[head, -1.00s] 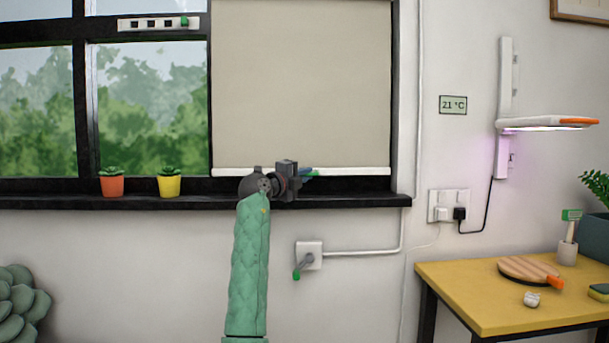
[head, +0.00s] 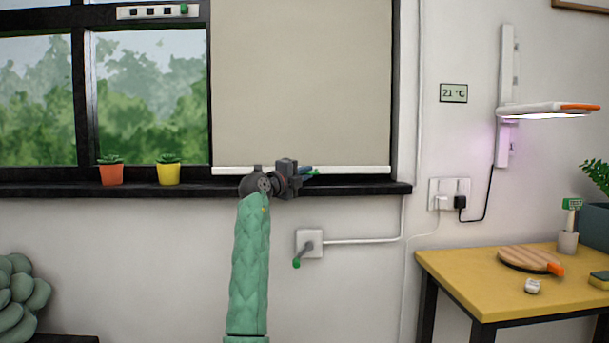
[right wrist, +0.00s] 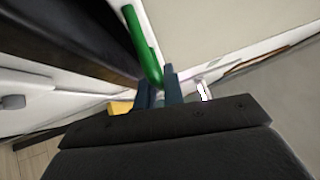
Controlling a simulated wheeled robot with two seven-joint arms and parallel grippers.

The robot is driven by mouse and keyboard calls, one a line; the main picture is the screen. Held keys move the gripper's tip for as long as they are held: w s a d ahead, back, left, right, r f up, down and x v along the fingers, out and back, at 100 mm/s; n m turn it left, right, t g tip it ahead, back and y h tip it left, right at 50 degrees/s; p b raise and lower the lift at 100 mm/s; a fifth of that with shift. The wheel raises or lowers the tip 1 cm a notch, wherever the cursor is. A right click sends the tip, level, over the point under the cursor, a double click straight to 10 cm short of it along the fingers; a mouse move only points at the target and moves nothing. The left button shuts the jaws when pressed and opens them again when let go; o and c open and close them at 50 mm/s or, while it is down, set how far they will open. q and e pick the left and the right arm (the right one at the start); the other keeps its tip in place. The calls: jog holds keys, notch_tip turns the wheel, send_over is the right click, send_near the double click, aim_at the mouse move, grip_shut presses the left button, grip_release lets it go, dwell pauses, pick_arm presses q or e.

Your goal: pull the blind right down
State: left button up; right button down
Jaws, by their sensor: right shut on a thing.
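The beige blind (head: 300,80) hangs over the right part of the window. Its white bottom bar (head: 350,170) is just above the dark sill, with a thin dark gap at most between them. My right gripper (head: 308,172) is at the bar's middle, shut on the green pull handle (head: 314,173). In the right wrist view the green handle (right wrist: 143,47) runs up from between the fingers (right wrist: 160,90), beside the white bar. The fingers hide part of the handle. My left gripper is in neither view.
The dark window sill (head: 370,188) lies directly under my right gripper. An orange pot (head: 112,174) and a yellow pot (head: 168,173) stand on it at the left. Below is a wall box with a green-tipped lever (head: 308,245). A yellow table (head: 490,290) stands at the right.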

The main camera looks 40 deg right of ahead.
jog(key=shift+f, duration=0.45)
jog(key=c, duration=1.5)
grip_release()
jog(key=shift+r, duration=0.15)
jog(key=shift+v, duration=3.9)
